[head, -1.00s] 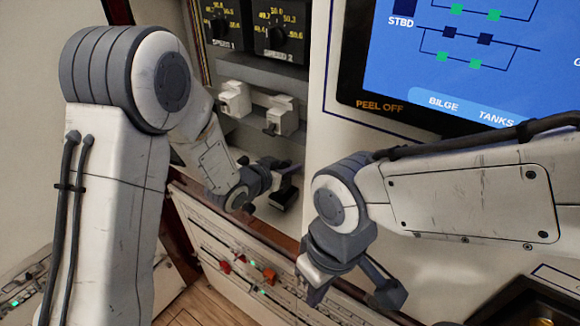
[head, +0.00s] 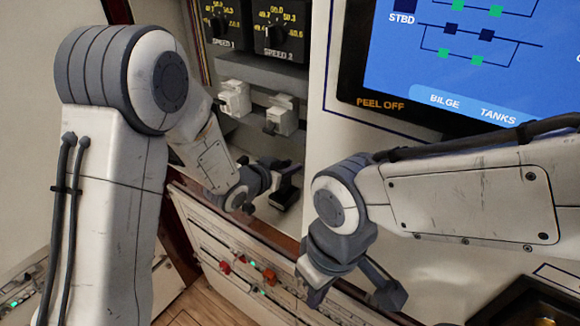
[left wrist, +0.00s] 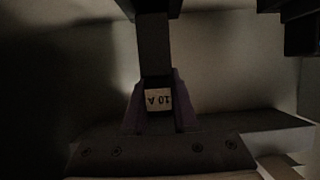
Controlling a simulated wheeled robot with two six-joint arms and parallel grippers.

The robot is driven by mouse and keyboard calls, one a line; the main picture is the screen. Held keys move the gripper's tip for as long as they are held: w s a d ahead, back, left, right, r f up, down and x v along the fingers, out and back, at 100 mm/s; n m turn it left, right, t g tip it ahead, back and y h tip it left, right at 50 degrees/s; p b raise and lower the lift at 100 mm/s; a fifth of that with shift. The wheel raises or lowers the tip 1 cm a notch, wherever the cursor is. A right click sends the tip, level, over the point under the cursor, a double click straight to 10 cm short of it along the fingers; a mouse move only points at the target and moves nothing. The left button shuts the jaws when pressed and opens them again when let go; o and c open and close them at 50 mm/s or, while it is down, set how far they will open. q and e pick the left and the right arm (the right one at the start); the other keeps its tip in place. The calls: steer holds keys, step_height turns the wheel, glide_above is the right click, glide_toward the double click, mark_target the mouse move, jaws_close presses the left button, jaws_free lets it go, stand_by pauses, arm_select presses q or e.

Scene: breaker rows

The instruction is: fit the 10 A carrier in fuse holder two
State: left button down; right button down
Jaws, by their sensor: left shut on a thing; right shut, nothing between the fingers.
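My left gripper (head: 278,178) is at the recess below the two dials. In the left wrist view it is shut on a dark carrier (left wrist: 153,45) with a white label reading 10 A upside down; the fingers (left wrist: 157,105) flank the label. A dark block (head: 287,197) shows just under this gripper in the head view; I cannot tell whether it is the carrier or a finger. Two white blocks, the left one (head: 234,98) and the right one (head: 281,115), sit on the recess wall above. I cannot read any holder number. My right gripper (head: 350,285) is shut and empty, lower right.
A blue screen (head: 470,60) stands right of the recess on a white panel. Speed dials (head: 278,32) are above the white blocks. A lower white panel (head: 235,250) carries red knobs and green lights. In the left wrist view dark shapes (left wrist: 300,25) stand at upper right.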

mark_target(289, 179)
arm_select(q)
steer(key=shift+f+b, duration=2)
steer(key=shift+f, duration=0.1)
steer(key=c, duration=0.6)
jaws_free()
steer(key=shift+r, duration=0.1)
steer(key=b+v, duration=0.1)
steer(key=v, duration=0.6)
steer(key=b+v, duration=0.2)
steer(key=b, duration=0.1)
steer(key=shift+s+a, duration=0.1)
steer(key=shift+s+a+r+b, duration=0.15)
steer(key=shift+s+a+b, duration=0.25)
steer(key=shift+b, duration=0.25)
steer(key=shift+s+d, duration=0.1)
